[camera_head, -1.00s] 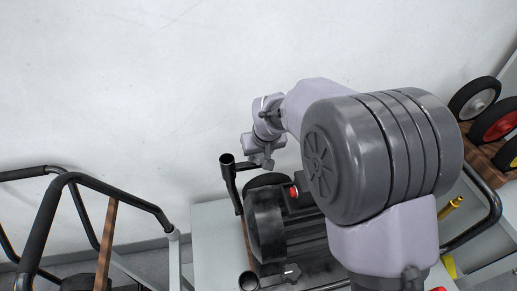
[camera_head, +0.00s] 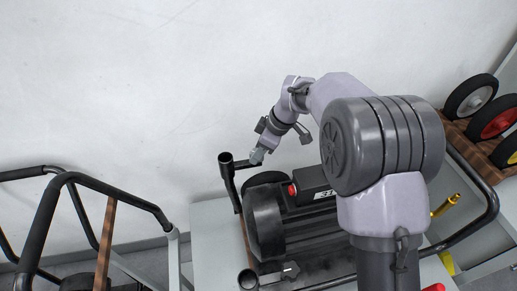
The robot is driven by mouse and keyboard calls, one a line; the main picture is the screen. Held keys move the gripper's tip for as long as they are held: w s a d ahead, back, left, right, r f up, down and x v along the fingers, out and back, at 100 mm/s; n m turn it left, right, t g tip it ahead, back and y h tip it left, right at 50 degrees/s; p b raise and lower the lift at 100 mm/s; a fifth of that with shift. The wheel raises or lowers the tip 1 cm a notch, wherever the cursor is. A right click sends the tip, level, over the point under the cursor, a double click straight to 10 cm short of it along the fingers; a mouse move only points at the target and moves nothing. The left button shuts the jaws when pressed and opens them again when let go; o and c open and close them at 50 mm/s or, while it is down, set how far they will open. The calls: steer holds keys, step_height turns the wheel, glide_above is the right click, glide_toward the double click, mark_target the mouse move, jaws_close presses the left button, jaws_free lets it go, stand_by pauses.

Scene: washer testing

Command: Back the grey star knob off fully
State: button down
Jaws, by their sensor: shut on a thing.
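My gripper (camera_head: 257,157) is at the far side of the black machine, beside the bar at the upper black handle tube (camera_head: 227,160). It is shut on a small part there, which I take to be the grey star knob; the fingers and the small size of the view hide its shape. I cannot tell how far the knob is turned or whether it is still on its thread. My wrist leans down to the left from my forearm. Another dark star-shaped knob (camera_head: 290,270) sits on the near side, by the lower handle tube (camera_head: 248,280).
The black machine (camera_head: 285,225), with a red button (camera_head: 292,190), stands on a grey surface (camera_head: 210,240). Black-gripped cart handles (camera_head: 55,205) are at the left. A wooden rack with several wheels (camera_head: 493,122) is at the right. A white wall is close behind.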

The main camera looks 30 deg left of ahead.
steer(key=n+p, duration=0.2)
steer(key=n+g+p, duration=0.1)
steer(key=n, duration=0.1)
steer(key=shift+w+r+h+p, duration=0.1)
steer(key=shift+r+h+p, duration=0.1)
steer(key=shift+h+p, duration=0.2)
steer(key=shift+a+f+n+g+p, duration=0.1)
steer(key=shift+n+g+p, duration=0.4)
steer(key=shift+n+p, duration=0.4)
steer(key=shift+f+n, duration=0.1)
steer(key=shift+n, duration=0.2)
steer(key=c, duration=0.9)
jaws_free()
steer(key=p+v, duration=0.1)
steer(key=v, duration=0.4)
steer(key=p+v, duration=0.2)
steer(key=v, duration=0.4)
steer(key=p+v, duration=0.2)
steer(key=v, duration=0.4)
steer(key=shift+w+a+r, duration=0.2)
steer(key=shift+r, duration=0.05)
